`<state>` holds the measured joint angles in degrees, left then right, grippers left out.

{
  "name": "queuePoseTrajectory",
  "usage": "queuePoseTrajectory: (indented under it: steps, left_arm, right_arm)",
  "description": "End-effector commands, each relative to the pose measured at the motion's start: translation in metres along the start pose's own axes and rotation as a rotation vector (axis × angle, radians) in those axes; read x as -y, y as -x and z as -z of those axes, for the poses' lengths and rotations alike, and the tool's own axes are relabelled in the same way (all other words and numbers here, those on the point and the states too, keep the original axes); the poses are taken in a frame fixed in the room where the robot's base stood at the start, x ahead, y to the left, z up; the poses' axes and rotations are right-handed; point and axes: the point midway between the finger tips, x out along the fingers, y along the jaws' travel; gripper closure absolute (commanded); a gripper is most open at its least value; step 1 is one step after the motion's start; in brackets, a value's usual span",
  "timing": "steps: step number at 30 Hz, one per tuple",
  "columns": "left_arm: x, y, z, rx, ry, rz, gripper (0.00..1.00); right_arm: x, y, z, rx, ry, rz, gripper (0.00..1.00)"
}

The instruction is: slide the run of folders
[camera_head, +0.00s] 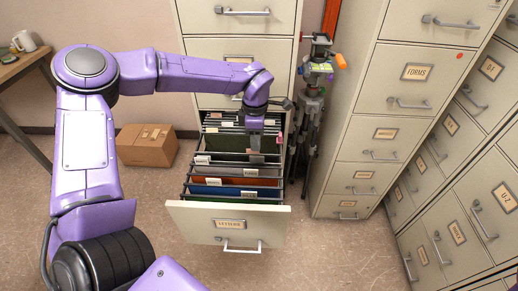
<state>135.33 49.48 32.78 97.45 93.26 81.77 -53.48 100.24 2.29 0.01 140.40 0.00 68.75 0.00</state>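An open file drawer (228,222) labelled LETTERS is pulled out from a beige cabinet in the middle of the head view. Hanging folders with white tabs stand in it, among them a blue folder (232,190), a red-brown folder (236,180) and green ones. Several more tabbed folders (222,121) stand at the back of the drawer. My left gripper (255,152) reaches down into the drawer among the folders, right of centre. Its fingertips are small and partly hidden, so I cannot tell whether they hold a folder. My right gripper is not in view.
A tripod-like stand (312,110) with coloured items is close to the drawer's right side. A tall cabinet (385,110) labelled FORMS stands beyond it. A cardboard box (147,146) lies on the floor at left. The floor in front of the drawer is clear.

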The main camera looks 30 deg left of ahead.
Motion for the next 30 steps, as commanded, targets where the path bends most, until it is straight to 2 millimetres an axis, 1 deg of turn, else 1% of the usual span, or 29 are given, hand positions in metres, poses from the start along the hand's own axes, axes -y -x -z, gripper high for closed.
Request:
queuePoseTrajectory:
  steps: [1,4,6,9,13,19,20,21,22,23,30]
  left_arm:
    - [0.0,-0.012,0.0,-0.004,-0.002,0.005,0.64]
    - [0.0,-0.035,-0.001,-0.005,-0.002,0.005,0.64]
    - [0.0,-0.048,-0.001,-0.004,-0.001,0.005,0.64]
    - [-0.001,-0.06,0.0,-0.003,-0.001,0.002,0.64]
    - [-0.001,-0.067,0.001,-0.002,0.002,0.001,0.64]
    - [-0.001,-0.068,0.001,-0.002,0.003,0.001,0.64]
    - [-0.001,-0.068,0.001,-0.002,0.003,0.001,0.7]
    - [-0.001,-0.068,0.001,-0.002,0.003,0.001,0.83]
    - [-0.001,-0.068,0.001,-0.002,0.003,0.001,0.93]
    - [-0.001,-0.068,0.001,-0.002,0.003,0.001,1.0]
    - [-0.001,-0.068,0.001,-0.002,0.003,0.001,1.0]
  right_arm:
    - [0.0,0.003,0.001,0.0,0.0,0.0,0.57]
    - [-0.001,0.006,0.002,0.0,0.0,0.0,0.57]
    - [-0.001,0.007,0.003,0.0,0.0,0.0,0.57]
    - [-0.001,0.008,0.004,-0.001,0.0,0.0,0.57]
    - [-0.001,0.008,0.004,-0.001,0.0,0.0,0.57]
    - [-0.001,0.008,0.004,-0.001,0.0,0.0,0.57]
    - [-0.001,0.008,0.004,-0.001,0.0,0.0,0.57]
    - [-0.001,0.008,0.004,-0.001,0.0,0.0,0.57]
    - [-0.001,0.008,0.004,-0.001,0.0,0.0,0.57]
    - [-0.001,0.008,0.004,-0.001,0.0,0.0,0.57]
    - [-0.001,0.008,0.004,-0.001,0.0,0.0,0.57]
